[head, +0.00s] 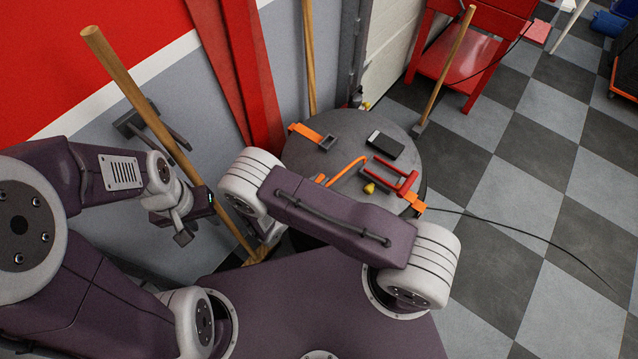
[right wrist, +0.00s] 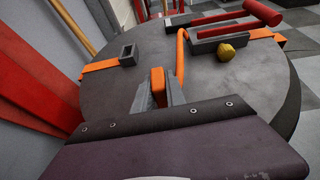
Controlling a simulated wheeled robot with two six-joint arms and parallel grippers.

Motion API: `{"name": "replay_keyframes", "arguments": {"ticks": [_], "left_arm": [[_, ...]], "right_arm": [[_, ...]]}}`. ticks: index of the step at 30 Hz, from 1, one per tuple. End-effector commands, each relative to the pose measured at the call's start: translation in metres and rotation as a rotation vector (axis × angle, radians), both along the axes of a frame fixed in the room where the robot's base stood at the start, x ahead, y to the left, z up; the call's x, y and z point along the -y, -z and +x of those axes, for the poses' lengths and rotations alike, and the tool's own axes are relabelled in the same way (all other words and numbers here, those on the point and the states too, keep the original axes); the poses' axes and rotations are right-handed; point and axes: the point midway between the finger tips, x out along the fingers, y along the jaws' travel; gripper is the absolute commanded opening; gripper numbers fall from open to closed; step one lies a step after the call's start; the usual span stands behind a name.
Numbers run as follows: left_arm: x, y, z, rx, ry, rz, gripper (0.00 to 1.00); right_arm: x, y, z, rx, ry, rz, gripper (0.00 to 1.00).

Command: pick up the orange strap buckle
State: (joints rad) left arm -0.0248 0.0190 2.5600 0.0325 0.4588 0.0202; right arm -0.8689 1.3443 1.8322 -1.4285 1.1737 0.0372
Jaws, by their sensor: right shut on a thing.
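My right gripper (right wrist: 160,92) is shut on an upright orange strap piece (right wrist: 158,86), low over the round table. A curved orange strap (right wrist: 181,58) runs right beside it; whether the two join is hidden. In the head view my own arm hides the right jaws, and the curved strap (head: 348,168) shows beyond it. A flat orange strap with a grey open buckle (head: 328,143) lies at the table's left; it also shows in the right wrist view (right wrist: 128,55). A second orange strap end (head: 414,202) lies at the right. My left gripper (head: 188,225) hangs near the wall, its jaws unclear.
The round grey table (head: 345,130) also bears a dark box (head: 385,145), a red-handled tool (head: 402,182) and a yellow lump (head: 369,188). Wooden poles (head: 150,110) and a red post (head: 245,70) stand by the wall. A red cart (head: 470,65) stands behind; checkered floor at the right is mostly clear.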

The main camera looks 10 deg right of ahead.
Motion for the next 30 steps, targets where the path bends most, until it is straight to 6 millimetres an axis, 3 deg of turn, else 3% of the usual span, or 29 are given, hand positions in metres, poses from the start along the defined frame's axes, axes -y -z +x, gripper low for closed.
{"name": "replay_keyframes", "arguments": {"ticks": [8,14,24,30], "left_arm": [[0.000,-0.001,0.000,0.000,0.000,0.000,0.36],[0.000,-0.006,0.000,0.000,0.000,0.000,0.36],[0.000,-0.007,0.000,0.000,0.000,0.000,0.36],[0.000,-0.007,0.000,0.000,0.000,0.000,0.36]], "right_arm": [[0.000,-0.009,0.000,0.000,-0.001,0.002,0.00],[0.002,-0.046,0.000,0.001,0.001,0.001,0.00],[0.079,-0.087,-0.008,-0.001,0.004,0.000,0.00],[0.106,-0.103,-0.011,-0.001,0.002,0.000,0.00]]}}
